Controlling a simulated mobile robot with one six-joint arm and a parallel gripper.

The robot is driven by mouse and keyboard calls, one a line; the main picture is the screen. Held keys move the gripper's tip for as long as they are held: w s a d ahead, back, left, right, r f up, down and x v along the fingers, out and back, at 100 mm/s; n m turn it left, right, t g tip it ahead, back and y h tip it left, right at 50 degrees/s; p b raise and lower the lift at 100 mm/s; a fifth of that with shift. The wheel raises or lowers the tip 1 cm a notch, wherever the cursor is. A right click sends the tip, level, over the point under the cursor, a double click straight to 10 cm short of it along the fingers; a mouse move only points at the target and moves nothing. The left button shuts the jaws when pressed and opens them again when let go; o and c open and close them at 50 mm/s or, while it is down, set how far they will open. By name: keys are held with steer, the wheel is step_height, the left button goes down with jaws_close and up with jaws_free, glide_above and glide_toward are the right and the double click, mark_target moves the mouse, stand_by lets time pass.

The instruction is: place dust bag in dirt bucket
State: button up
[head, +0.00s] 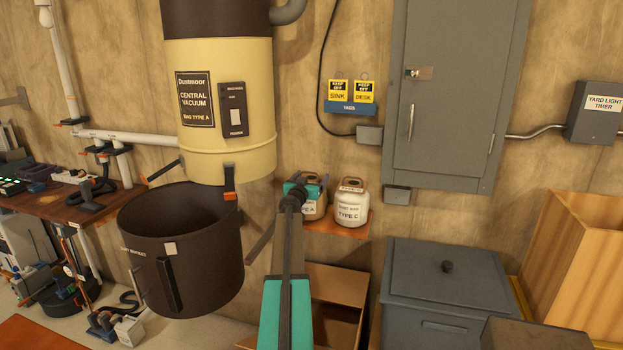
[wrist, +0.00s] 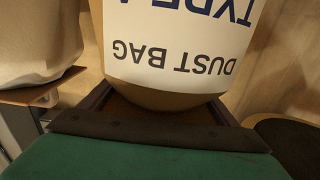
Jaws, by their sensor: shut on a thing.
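My gripper (head: 304,192) is shut on the Type A dust bag (head: 316,209), a tan bag with a white label. In the wrist view, the dust bag (wrist: 180,55) sits between the jaws, its "DUST BAG" label upside down. In the head view my arm and gripper hide much of it, at the left end of a small wall shelf. I cannot tell whether it touches the shelf. The dirt bucket (head: 205,265) is dark brown, open at the top, below the central vacuum to the left of my gripper. Its inside looks empty where visible.
A white Type C bag (head: 351,208) stands on the shelf (head: 340,226), just right of the held bag. The cream vacuum body (head: 225,110) hangs above the bucket's back. A cardboard box (head: 335,285) and a grey lidded bin (head: 445,290) stand below, right.

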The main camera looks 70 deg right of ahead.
steer(key=o, duration=1.4)
steer(key=shift+f, duration=0.1)
steer(key=shift+a+f+b, duration=0.1)
steer(key=shift+f+b, duration=0.2)
steer(key=shift+b, duration=0.75)
steer(key=a, duration=0.2)
steer(key=shift+s+a+r, duration=0.1)
steer(key=shift+s+a, duration=0.05)
steer(key=shift+a, duration=0.2)
steer(key=a, duration=1.1)
steer(key=shift+s, duration=0.25)
